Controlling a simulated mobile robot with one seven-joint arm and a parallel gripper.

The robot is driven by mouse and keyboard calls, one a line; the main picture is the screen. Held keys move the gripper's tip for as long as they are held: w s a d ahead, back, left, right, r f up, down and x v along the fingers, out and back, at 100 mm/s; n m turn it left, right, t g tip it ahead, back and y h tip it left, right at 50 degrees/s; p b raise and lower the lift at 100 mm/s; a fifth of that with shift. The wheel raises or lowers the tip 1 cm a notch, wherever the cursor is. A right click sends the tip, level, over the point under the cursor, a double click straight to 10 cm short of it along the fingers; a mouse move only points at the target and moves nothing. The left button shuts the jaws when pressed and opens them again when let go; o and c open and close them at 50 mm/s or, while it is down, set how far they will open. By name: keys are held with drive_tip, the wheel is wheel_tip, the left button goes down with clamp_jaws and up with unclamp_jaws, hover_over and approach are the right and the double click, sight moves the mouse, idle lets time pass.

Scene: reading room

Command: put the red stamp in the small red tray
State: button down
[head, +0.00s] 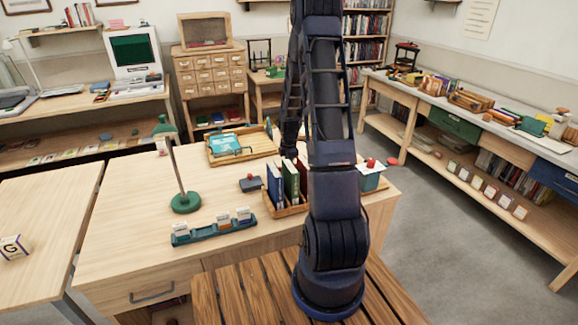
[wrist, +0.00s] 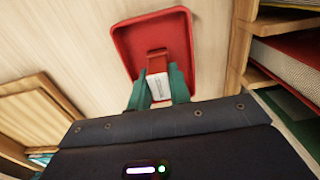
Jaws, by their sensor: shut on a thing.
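In the wrist view the small red tray (wrist: 180,35) lies on the pale wooden table top, just beyond my fingertips. My gripper (wrist: 158,88) has two green fingers shut on the red stamp (wrist: 157,62), which shows a dark red part and a white labelled face. The stamp overlaps the near part of the tray in the picture; I cannot tell whether it touches the tray floor. In the head view my arm hides the gripper, the stamp and most of the tray area.
A wooden book rack (head: 290,209) with upright books stands close by on the desk. A wooden tray (head: 215,158) with a teal item lies behind. A dark stamp-like block (head: 251,184), a green-based stand (head: 186,202) and a teal card holder (head: 208,233) stand to the left.

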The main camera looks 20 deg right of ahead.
drive_tip(key=c, duration=1.3)
unclamp_jaws()
